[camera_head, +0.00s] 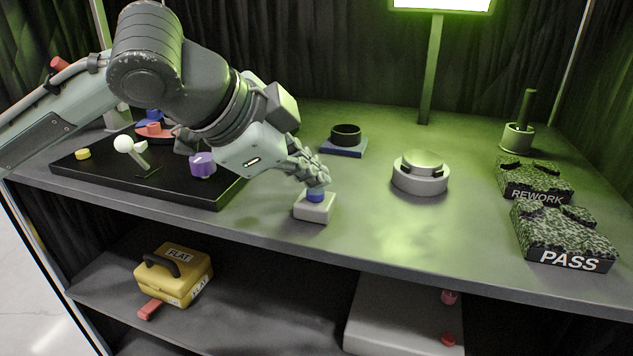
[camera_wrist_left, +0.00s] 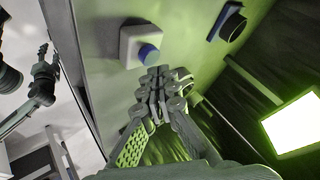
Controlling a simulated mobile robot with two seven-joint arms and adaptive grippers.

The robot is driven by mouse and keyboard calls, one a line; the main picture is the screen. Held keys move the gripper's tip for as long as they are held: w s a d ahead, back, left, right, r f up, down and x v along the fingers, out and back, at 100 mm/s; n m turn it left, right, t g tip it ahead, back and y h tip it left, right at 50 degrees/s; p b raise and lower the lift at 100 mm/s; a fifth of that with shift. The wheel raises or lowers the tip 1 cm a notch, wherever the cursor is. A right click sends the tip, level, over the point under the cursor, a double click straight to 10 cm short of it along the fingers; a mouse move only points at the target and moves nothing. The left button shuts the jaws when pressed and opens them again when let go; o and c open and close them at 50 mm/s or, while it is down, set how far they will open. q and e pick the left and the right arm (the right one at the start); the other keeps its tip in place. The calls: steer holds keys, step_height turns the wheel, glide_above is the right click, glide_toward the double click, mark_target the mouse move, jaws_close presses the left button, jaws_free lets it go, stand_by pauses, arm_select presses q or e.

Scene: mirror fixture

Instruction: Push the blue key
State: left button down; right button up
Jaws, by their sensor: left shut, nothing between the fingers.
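The blue key (camera_head: 316,195) is a short round button on top of a small white block (camera_head: 314,209) near the front edge of the table. My left gripper (camera_head: 318,180) is shut and empty, with its fingertips right above the key in the head view. In the left wrist view the blue key (camera_wrist_left: 149,54) and its white block (camera_wrist_left: 132,44) lie just beyond the fingertips (camera_wrist_left: 158,74). Whether the fingertips touch the key cannot be told. My right gripper does not show in the head view.
A black panel (camera_head: 110,180) with a purple knob (camera_head: 203,164) and a white-ball lever lies left. A black ring on a blue base (camera_head: 345,149) stands behind, a round grey fixture (camera_head: 420,180) to the right. Camouflage REWORK (camera_head: 532,178) and PASS (camera_head: 565,232) boxes are far right.

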arm_select(q)
step_height(320, 180, up, 2)
steer(key=shift+r+p, duration=0.1)
steer(key=shift+p, duration=0.6)
steer(key=shift+r, duration=1.9)
